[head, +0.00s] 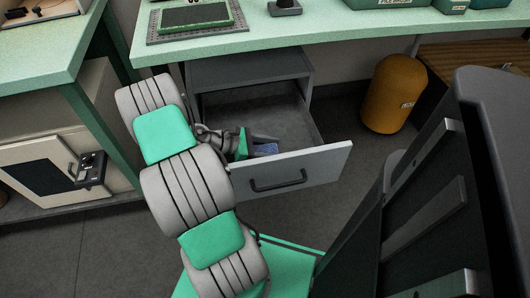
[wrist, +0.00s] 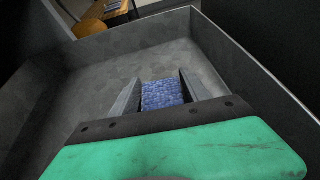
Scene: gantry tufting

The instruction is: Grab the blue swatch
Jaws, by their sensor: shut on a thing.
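The blue swatch (wrist: 162,95) sits between the two fingers of my gripper (wrist: 160,92) in the wrist view, with a finger against each side. My gripper (head: 262,146) reaches down into the drawer and is shut on the swatch. Whether the swatch touches the drawer floor cannot be told. My arm hides the left part of the drawer.
The drawer is pulled out of a grey cabinet (head: 250,68) under the green bench (head: 310,32). The drawer walls stand around my gripper. An orange bin (head: 394,94) is to the right. A white cabinet with a dark door panel (head: 45,170) is at the left.

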